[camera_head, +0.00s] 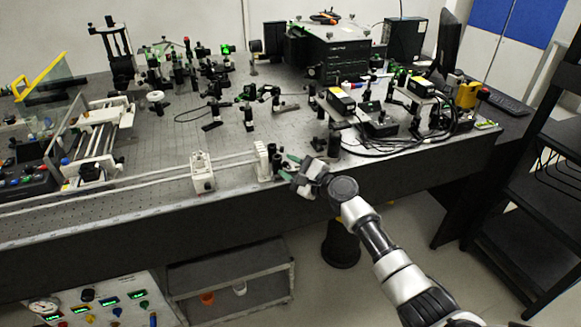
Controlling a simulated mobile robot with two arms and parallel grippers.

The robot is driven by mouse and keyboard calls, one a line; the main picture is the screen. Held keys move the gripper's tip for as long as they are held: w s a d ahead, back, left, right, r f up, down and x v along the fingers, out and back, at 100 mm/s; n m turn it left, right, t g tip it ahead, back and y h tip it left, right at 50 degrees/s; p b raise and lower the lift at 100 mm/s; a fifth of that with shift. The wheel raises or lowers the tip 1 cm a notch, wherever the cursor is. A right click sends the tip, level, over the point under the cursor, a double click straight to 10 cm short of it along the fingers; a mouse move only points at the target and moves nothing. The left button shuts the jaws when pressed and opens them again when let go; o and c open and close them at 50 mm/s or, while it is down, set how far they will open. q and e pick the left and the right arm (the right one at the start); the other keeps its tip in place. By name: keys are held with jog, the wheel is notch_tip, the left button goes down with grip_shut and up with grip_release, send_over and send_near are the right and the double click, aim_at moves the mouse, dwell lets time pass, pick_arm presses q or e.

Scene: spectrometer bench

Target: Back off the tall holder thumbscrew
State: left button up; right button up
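My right gripper (287,168) reaches in from the lower right, over the front edge of the optical bench. Small dark post holders (277,159) stand just left of the fingertips, beside a white upright block (262,161). The gap between fingertips and holders looks small; I cannot tell whether they touch. The thumbscrew is too small to make out, and I cannot tell which holder is the tall one. My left gripper is not in view.
The bench (150,205) carries many dark optical mounts behind the gripper. A white block (202,172) and long pale rails lie to the left. Black cables (375,150) and boxes crowd the right. Below stands a low shelf cart (230,285).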

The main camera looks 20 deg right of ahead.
grip_shut()
